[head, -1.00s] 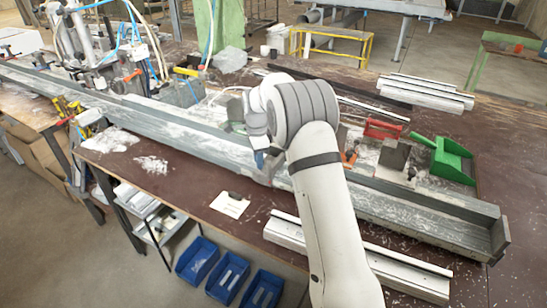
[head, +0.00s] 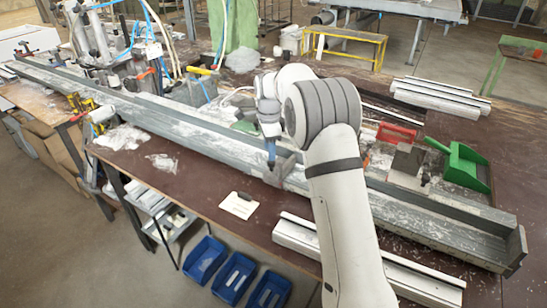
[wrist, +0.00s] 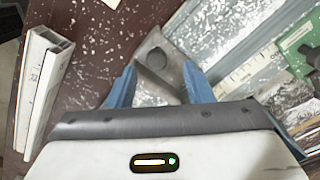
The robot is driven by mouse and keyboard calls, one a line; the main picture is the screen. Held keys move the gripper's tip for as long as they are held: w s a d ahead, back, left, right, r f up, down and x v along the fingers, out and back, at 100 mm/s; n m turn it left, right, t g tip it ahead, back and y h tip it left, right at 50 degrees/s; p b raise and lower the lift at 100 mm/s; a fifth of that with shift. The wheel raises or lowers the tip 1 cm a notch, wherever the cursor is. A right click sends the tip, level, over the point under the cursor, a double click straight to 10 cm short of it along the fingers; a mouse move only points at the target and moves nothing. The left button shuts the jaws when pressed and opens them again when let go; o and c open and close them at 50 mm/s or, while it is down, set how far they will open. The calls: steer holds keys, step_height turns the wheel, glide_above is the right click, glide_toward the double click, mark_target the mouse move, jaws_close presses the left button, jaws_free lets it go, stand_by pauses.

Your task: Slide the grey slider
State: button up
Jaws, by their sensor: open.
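The grey slider (head: 284,168) is a small metal block at the near side of the long grey rail (head: 190,125), around its middle. In the wrist view the slider (wrist: 174,62) shows as a grey plate with a dark round spot, lying between and just beyond my fingertips. My gripper (head: 271,158) points down just above the slider, partly over it in the head view. In the wrist view its two blue fingers (wrist: 160,82) are apart, one on each side of the plate. I cannot tell whether they touch it.
White profiles (head: 380,265) lie along the near bench edge. A small white card (head: 240,205) lies nearby. Blue bins (head: 234,278) stand below the bench.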

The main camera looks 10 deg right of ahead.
steer(key=shift+r, duration=1.6)
steer(key=shift+s+d+r, duration=0.1)
steer(key=shift+s+r, duration=0.05)
steer(key=shift+r, duration=0.05)
steer(key=s+d+r+n+t, duration=0.1)
steer(key=s+d+r+n, duration=0.3)
steer(key=s, duration=0.6)
steer(key=s+d+r+n+t, duration=0.15)
steer(key=s+r+n, duration=0.3)
steer(key=s, duration=0.45)
steer(key=s+d+f+n, duration=0.1)
steer(key=s+n, duration=0.3)
steer(key=s, duration=0.6)
steer(key=s+d+f+n, duration=0.1)
steer(key=s+n, duration=0.3)
steer(key=s, duration=0.6)
steer(key=shift+s+d+f, duration=0.15)
steer(key=shift+d+f, duration=0.2)
steer(key=shift+f, duration=0.5)
